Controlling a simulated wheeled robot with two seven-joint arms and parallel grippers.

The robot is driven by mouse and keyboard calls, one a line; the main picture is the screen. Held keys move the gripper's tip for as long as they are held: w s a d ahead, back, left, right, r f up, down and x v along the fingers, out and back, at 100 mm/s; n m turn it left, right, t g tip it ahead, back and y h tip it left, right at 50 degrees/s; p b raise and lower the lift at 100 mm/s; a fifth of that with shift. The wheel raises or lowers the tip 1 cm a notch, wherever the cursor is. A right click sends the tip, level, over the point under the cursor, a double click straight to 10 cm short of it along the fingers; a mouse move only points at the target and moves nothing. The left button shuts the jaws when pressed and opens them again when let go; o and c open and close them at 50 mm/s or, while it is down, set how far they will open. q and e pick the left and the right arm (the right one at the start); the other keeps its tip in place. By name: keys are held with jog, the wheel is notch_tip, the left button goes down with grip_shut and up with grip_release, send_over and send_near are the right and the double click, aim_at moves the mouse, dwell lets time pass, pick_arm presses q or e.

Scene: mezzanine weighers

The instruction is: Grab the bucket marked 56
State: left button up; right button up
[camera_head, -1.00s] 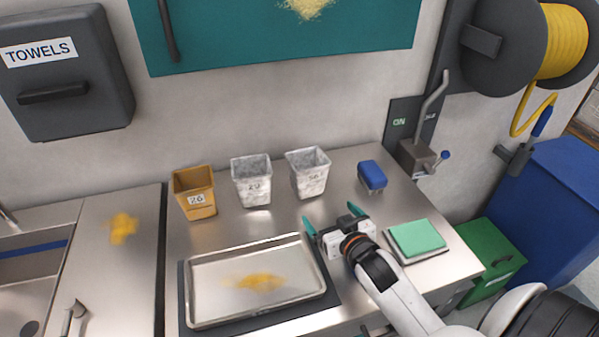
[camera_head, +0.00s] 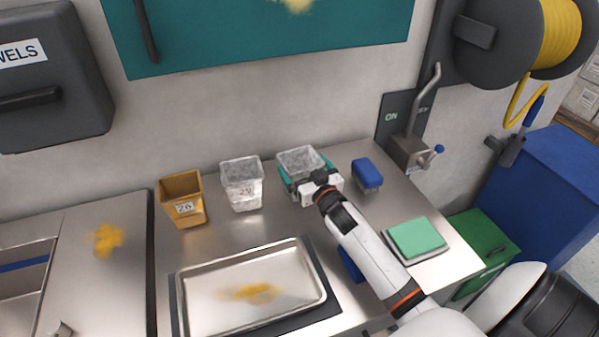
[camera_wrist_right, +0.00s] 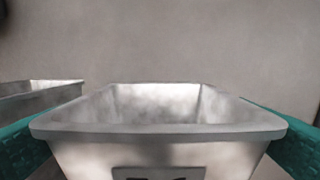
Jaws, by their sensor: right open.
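The bucket marked 56 (camera_head: 303,160) is a grey mottled, square-rimmed bucket at the back of the steel counter, below the wall. Its label is hidden behind my right gripper in the head view; the wrist view cuts the label off at the bottom edge. My right gripper (camera_head: 308,188) is open, with its teal fingers on either side of this bucket. In the right wrist view the bucket (camera_wrist_right: 160,130) stands upright between the two fingers, and I cannot tell if they touch it. My left gripper is not in view.
A similar grey bucket marked 29 (camera_head: 242,186) stands just left, and a tan bucket marked 26 (camera_head: 183,201) farther left. A blue block (camera_head: 367,174) is close on the right. A metal tray (camera_head: 184,312) with yellow powder lies in front. A green pad (camera_head: 417,238) lies at right.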

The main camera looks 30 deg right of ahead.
aim_at(294, 155)
jog(key=shift+w+d+f, duration=0.15)
jog(key=shift+w, duration=1.4)
jog(key=shift+s, duration=0.15)
jog(key=shift+c, duration=0.6)
jog(key=c, duration=0.9)
jog(key=shift+r, duration=0.2)
